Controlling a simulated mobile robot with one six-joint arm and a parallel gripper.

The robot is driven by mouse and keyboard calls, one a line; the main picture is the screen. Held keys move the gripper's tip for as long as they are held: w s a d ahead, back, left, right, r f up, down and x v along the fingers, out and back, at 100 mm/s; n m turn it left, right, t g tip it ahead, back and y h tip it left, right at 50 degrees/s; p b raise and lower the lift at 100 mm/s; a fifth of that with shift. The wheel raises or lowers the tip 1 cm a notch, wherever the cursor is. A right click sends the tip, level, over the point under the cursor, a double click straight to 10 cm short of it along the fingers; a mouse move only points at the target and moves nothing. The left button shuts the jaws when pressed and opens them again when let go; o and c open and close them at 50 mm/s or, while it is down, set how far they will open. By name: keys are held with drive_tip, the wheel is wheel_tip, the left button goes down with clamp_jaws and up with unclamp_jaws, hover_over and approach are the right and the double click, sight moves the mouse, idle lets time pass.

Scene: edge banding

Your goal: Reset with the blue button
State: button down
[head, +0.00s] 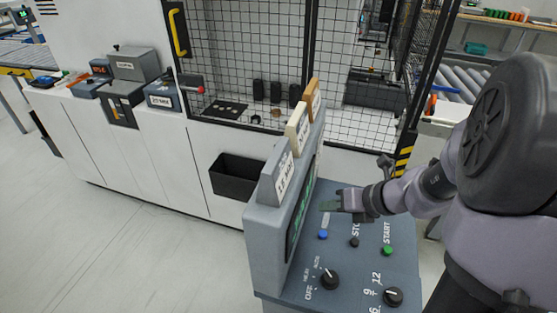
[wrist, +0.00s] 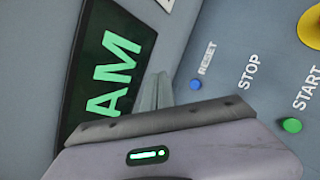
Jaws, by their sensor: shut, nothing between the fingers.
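The blue button (head: 323,235) is on the sloped top of the grey control console (head: 275,232), near its screen. In the wrist view the blue button (wrist: 196,84) has the word RESET beside it. My gripper (head: 328,206) is shut and empty, above the console and behind the blue button in the head view. In the wrist view my gripper's fingers (wrist: 157,90) appear to the left of the button, between it and the screen (wrist: 108,62). The button looks uncovered. Whether the fingers touch the panel cannot be told.
A black STOP button (head: 354,242) and a green START button (head: 388,250) are beside the blue one. Two black knobs (head: 330,280) (head: 393,296) are nearer the front. A yellow part (wrist: 312,27) shows at upper right in the wrist view. Labelled blocks (head: 298,130) stand on the console's top edge.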

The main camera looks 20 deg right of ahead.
sight(326, 236)
drive_tip(key=shift+w+d+f+m, duration=0.2)
drive_tip(key=shift+d+m, duration=0.4)
drive_tip(key=shift+m, duration=0.2)
drive_tip(key=shift+s, duration=0.1)
drive_tip(key=shift+f, duration=0.1)
wheel_tip(326, 236, down, 9)
drive_tip(key=b, duration=0.8)
drive_tip(key=shift+r, duration=0.2)
idle(0.8)
drive_tip(key=shift+f+b, duration=0.4)
drive_tip(key=shift+b, duration=0.1)
